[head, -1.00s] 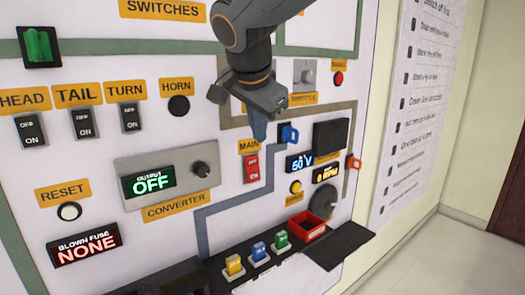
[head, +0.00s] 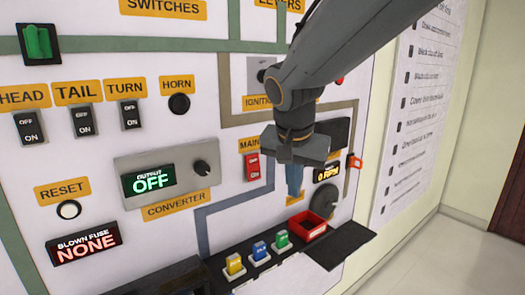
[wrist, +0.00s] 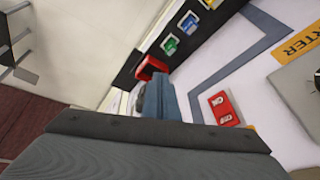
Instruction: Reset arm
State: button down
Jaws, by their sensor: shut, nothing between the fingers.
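My gripper (head: 294,182) is shut and empty, with its blue-grey fingers pointing down in front of the panel. In the head view it is to the right of the red MAIN switch (head: 252,167) and above the red tray (head: 306,226). It covers the blue lever and the voltage display seen earlier. In the wrist view the closed fingers (wrist: 160,96) point toward the red tray (wrist: 151,68), with the red switch (wrist: 223,108) to their right. I cannot tell whether the fingers touch anything.
The panel holds the converter box (head: 167,175), the RESET button (head: 68,210) and a blown-fuse display (head: 84,243) reading NONE. Yellow, blue (head: 260,250) and green fuses stand on a dark ledge below. A black shelf (head: 338,246) juts out at lower right. Open floor lies to the right.

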jog(key=s+d+f+n+g, duration=0.1)
jog(key=s+d+f+n, duration=0.1)
jog(key=s+d+f, duration=0.4)
jog(key=s+d+f+n+g+y, duration=0.1)
jog(key=s+d+f, duration=0.5)
jog(key=f, duration=0.6)
jog(key=shift+s+d+f+n+g, duration=0.25)
jog(key=shift+s+f+n+g, duration=0.15)
jog(key=shift+s+n+g, duration=0.55)
jog(key=shift+s, duration=0.1)
